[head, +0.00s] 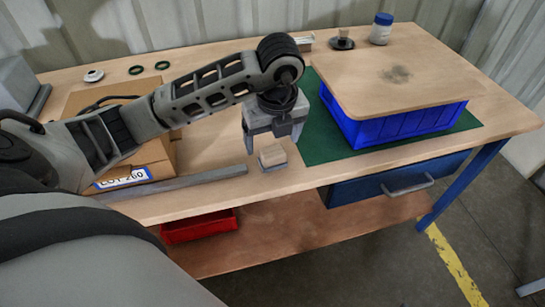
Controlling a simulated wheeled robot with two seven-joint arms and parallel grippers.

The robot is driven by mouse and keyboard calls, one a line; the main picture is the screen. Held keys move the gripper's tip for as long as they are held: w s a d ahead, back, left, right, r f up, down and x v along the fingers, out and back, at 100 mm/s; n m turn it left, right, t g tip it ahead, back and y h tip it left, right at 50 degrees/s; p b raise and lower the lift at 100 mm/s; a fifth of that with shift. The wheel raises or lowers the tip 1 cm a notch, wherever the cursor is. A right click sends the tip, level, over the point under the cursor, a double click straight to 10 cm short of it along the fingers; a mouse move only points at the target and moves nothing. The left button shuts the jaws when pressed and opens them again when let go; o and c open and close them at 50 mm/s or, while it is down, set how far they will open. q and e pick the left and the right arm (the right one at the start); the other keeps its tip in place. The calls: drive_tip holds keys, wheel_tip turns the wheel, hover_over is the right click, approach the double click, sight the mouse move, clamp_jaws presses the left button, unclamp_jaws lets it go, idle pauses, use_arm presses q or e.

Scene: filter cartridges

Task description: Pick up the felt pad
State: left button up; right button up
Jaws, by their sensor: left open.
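A small block with a beige top and a grey lower part (272,157) sits near the table's front edge. It may be the felt pad, but I cannot tell for sure. My left gripper (272,138) points down just above and behind this block. Its two fingers are apart, with nothing visible held between them. I cannot tell how much height separates the fingertips from the block. My right gripper is not in view.
A blue crate (398,127) covered by a wooden board (430,75) stands on a green mat (322,146) at right. A cardboard box (158,152) lies under my left arm, with a grey bar (185,184) in front.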

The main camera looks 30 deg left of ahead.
sight(273, 151)
use_arm(q)
drive_tip(key=shift+f, duration=0.45)
drive_tip(key=f, duration=0.4)
drive_tip(key=shift+w+a+f+p, duration=0.15)
drive_tip(key=shift+w+f+p, duration=0.05)
drive_tip(key=shift+p, duration=0.1)
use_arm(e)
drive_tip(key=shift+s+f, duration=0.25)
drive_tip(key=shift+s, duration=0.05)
use_arm(q)
drive_tip(key=c, duration=1.1)
drive_tip(key=shift+r, duration=0.1)
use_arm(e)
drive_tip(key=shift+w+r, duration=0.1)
